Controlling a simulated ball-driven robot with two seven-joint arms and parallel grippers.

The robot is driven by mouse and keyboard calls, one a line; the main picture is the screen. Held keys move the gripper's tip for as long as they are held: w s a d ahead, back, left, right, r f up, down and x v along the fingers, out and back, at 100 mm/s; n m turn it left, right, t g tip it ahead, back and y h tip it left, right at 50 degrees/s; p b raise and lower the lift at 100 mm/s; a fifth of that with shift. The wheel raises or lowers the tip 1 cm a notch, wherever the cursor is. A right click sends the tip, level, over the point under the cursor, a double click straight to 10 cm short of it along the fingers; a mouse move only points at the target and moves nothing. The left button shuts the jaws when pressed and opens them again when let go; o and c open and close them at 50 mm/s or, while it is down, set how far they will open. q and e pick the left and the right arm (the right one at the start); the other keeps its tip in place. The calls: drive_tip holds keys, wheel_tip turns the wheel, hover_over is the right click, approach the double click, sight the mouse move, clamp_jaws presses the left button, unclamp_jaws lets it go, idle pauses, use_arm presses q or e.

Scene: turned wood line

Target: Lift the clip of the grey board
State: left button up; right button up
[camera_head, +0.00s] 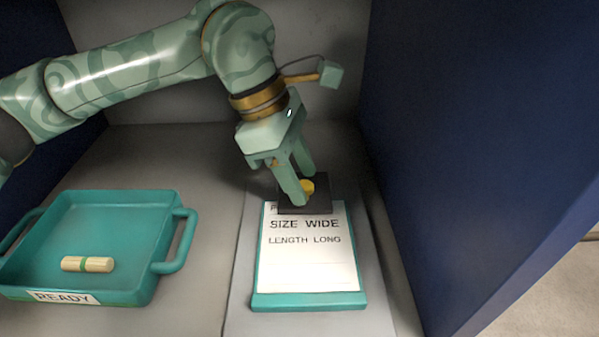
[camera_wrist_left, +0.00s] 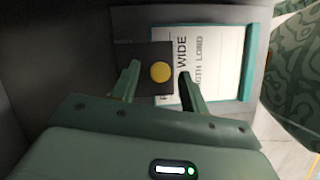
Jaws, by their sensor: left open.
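A teal-edged board (camera_head: 310,301) holds a white printed sheet (camera_head: 308,262) reading "SIZE WIDE" and "LENGTH LONG". It lies on a grey surface, and I see no grey board as such. Its dark clip (camera_head: 289,209) covers the top of the sheet and carries a round yellow knob (camera_head: 308,186). My left gripper (camera_head: 305,188) is open, with its fingers at the knob. In the left wrist view the knob (camera_wrist_left: 160,72) shows between the open fingertips (camera_wrist_left: 158,71), with gaps on both sides; the clip (camera_wrist_left: 147,50) looks flat. My right gripper is not in view.
A teal tray (camera_head: 112,204) with a "READY" label and side handles stands at the left. A dark blue wall (camera_head: 450,150) rises close on the right of the board.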

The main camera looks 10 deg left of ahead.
use_arm(q)
clamp_jaws()
drive_tip(key=shift+r, duration=0.1)
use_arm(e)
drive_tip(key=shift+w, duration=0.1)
